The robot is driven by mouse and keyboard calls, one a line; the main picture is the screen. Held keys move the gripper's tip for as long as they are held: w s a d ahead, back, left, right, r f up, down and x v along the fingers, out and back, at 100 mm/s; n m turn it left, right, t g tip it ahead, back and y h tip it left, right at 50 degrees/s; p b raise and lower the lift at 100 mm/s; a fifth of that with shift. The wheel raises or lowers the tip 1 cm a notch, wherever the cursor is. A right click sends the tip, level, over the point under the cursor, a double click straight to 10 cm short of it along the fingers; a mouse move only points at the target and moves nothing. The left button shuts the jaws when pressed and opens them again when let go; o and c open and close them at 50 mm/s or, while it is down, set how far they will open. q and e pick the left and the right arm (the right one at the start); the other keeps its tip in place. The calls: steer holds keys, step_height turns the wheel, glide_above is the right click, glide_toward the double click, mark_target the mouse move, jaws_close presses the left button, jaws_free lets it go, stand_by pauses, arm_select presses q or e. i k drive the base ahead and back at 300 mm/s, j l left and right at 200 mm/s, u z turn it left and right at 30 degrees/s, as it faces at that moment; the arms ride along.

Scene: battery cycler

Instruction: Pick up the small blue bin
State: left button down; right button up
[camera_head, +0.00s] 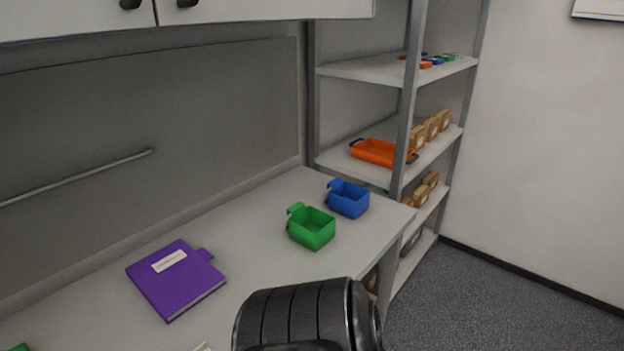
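The small blue bin (349,201) stands upright on the worktop near its far right corner, close to the shelving. A green bin (313,231) of similar shape stands just in front of it and to its left, with a small gap between them. Neither bin is touched by an arm. A dark link of my own arm shows at the bottom centre, in front of the worktop. No fingertips of either gripper are in the view.
The worktop (254,264) holds a purple binder (177,279) at the left. A shelving rack stands behind, with an orange tray (377,153) and several cardboard boxes (430,130). A rack post (405,105) rises close behind the blue bin. Open floor (480,300) lies to the right.

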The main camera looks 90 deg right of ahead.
mark_target(346, 197)
steer(key=z, duration=3)
steer(key=u, duration=3.5)
steer(key=z, duration=3.45)
